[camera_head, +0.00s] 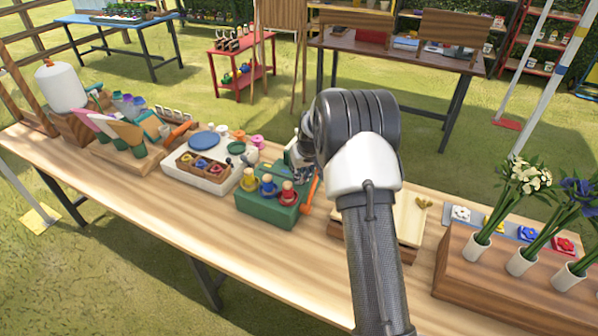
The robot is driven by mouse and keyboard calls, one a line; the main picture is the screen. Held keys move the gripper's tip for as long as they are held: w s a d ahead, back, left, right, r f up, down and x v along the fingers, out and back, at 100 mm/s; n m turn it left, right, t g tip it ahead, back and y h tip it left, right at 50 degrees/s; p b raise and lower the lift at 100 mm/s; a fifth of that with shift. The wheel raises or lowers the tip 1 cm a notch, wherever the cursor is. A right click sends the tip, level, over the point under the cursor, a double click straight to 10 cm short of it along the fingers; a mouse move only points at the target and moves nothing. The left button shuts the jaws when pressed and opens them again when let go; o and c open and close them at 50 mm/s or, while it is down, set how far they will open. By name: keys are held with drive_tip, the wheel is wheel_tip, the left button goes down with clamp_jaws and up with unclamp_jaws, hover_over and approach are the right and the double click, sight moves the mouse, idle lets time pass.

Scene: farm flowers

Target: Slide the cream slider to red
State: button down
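I cannot make out a cream slider for certain. A green box (262,212) on the table carries a yellow peg figure (249,180), a blue one (268,186) and a red one (287,194). A cream board (411,222) lies right of my arm, partly hidden by it. My gripper (298,163) is at the far end of my arm, just behind the green box's right side. Its fingers are mostly hidden by my wrist, so I cannot see whether it is open or holds anything.
A white tray (181,173) with pots and a wooden holder (133,162) stand to the left. A wooden flower stand (470,265) with white vases and a grey strip of coloured flower pieces is at right. The table's front left (170,215) is clear.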

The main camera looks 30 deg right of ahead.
drive_tip(key=shift+s+d, duration=0.2)
drive_tip(key=shift+s, duration=0.05)
drive_tip(key=shift+w+a, duration=0.1)
drive_tip(key=c, duration=1.5)
unclamp_jaws()
drive_tip(key=shift+w+f, duration=0.1)
